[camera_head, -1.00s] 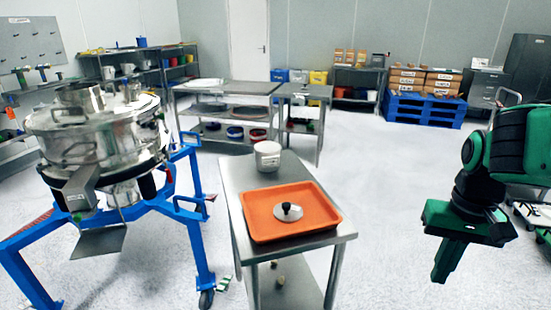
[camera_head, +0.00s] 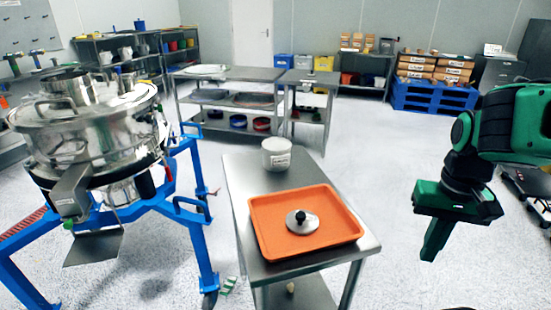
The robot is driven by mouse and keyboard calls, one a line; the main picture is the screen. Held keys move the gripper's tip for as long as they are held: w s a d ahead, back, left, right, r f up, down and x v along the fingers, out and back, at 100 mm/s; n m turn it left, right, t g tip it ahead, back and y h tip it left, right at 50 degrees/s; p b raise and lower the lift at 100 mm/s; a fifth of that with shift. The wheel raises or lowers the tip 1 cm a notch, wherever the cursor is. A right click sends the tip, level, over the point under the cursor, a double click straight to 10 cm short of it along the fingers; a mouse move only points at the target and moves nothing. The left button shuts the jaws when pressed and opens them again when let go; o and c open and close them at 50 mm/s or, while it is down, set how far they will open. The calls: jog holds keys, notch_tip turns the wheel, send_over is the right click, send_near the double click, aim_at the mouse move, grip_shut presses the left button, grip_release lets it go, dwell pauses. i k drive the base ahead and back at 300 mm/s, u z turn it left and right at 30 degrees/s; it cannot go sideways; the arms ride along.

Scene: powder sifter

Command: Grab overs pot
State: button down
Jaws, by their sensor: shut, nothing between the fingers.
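A white pot (camera_head: 276,155) with a small label stands upright at the far end of a steel trolley (camera_head: 240,185). The label is too small to read, so I cannot tell for sure that this is the overs pot. An orange tray (camera_head: 262,238) lies at the near end of the trolley, with a round metal lid (camera_head: 301,221) with a black knob in it. My gripper (camera_head: 429,254) is at the right, pointing down over open floor. It is shut and empty, well apart from the trolley and the pot.
A steel sifter (camera_head: 85,140) on a blue frame (camera_head: 195,240) stands left of the trolley, with a chute (camera_head: 93,248) on its near side. Steel tables (camera_head: 235,73) and a blue pallet (camera_head: 433,95) stand behind. Floor right of the trolley is clear.

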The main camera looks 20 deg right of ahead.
aim_at(277, 155)
jog(key=k, duration=1.2)
jog(key=z, duration=0.4)
jog(key=i, duration=1.55)
jog(key=u, duration=0.6)
